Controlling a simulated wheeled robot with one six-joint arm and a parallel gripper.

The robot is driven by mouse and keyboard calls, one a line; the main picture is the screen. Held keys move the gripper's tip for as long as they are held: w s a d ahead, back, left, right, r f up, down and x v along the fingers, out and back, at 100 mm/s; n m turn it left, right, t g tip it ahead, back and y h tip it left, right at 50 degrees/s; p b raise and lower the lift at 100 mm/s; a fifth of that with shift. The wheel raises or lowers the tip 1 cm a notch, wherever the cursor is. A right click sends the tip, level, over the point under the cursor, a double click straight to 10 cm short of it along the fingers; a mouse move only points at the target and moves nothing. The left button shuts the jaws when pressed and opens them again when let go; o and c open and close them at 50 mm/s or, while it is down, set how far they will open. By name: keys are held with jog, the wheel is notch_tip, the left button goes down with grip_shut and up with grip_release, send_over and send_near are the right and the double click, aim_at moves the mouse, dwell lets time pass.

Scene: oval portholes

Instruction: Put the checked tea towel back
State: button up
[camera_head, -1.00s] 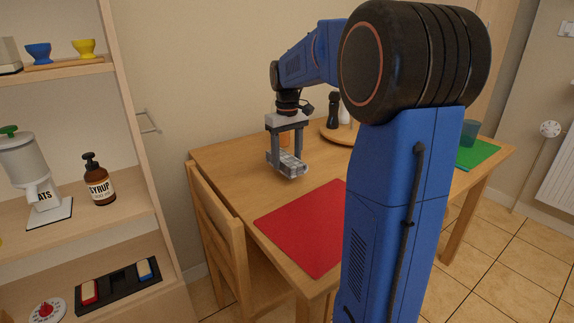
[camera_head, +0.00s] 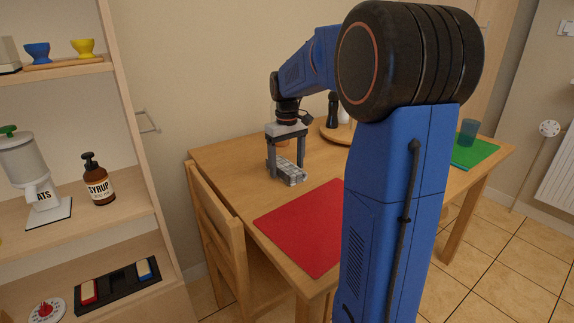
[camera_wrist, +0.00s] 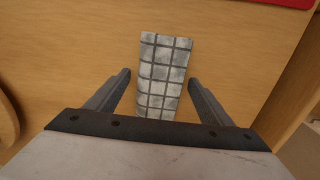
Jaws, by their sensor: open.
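The checked tea towel (camera_head: 293,174) is a small folded strip, white-grey with dark lines. It lies on the wooden table (camera_head: 225,163), left of the red mat. My gripper (camera_head: 286,176) is low over the towel, pointing down with its fingers apart. In the wrist view the towel (camera_wrist: 164,75) extends up the picture from between the open fingers (camera_wrist: 160,85). A gap shows on both sides of it, so the fingers do not grip it. Part of the towel's near end is hidden by the gripper body.
A red mat (camera_head: 308,225) lies at the table's front. A round wooden board (camera_head: 333,135) with a dark mill (camera_head: 332,110) stands behind the gripper. A green mat (camera_head: 474,154) carries a blue cup (camera_head: 467,132). A chair (camera_head: 218,220) and shelf (camera_head: 120,205) stand left; a rail (camera_head: 147,122) is beside the shelf.

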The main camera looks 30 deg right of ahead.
aim_at(287, 165)
notch_tip(287, 165, up, 12)
jog(key=shift+r, duration=0.15)
dwell(0.4)
dwell(0.5)
